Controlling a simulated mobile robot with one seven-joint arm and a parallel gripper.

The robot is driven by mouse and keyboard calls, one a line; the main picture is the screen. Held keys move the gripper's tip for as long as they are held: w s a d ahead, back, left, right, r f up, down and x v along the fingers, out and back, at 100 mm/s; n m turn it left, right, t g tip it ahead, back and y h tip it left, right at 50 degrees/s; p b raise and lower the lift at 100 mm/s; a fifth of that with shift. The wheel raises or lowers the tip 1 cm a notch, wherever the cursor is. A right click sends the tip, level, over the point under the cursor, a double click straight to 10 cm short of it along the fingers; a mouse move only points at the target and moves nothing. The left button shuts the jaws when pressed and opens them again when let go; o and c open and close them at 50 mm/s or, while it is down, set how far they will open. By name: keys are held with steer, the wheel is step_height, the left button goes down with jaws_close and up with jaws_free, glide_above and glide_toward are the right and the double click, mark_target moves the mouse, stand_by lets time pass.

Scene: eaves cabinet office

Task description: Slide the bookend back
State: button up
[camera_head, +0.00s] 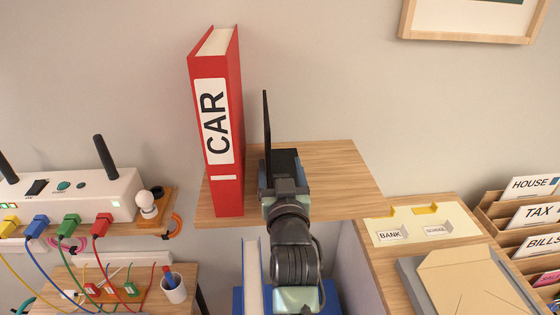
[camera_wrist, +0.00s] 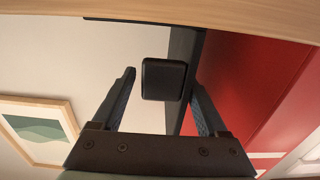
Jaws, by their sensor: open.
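The bookend (camera_head: 267,128) is a thin black upright plate on the wooden shelf, just right of a red binder labelled CAR (camera_head: 225,110). A small gap shows between plate and binder at the top. My gripper (camera_head: 282,172) is over the shelf, just right of the plate, and covers its lower part. In the wrist view the dark plate (camera_wrist: 181,62) stands beside the red binder (camera_wrist: 240,75). A black block-like knob (camera_wrist: 163,79) shows between my open fingers, nearer the right finger. I cannot tell whether a finger touches it.
The wooden shelf (camera_head: 335,175) is bare to the right of my gripper. Lower right are a BANK and SCHOOL tray (camera_head: 425,225) and a letter sorter (camera_head: 490,215). A white router (camera_head: 75,200) with cables stands at left. A blue binder is below my arm.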

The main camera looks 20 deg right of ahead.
steer(key=shift+w, duration=0.4)
jaws_close()
steer(key=shift+d, duration=0.1)
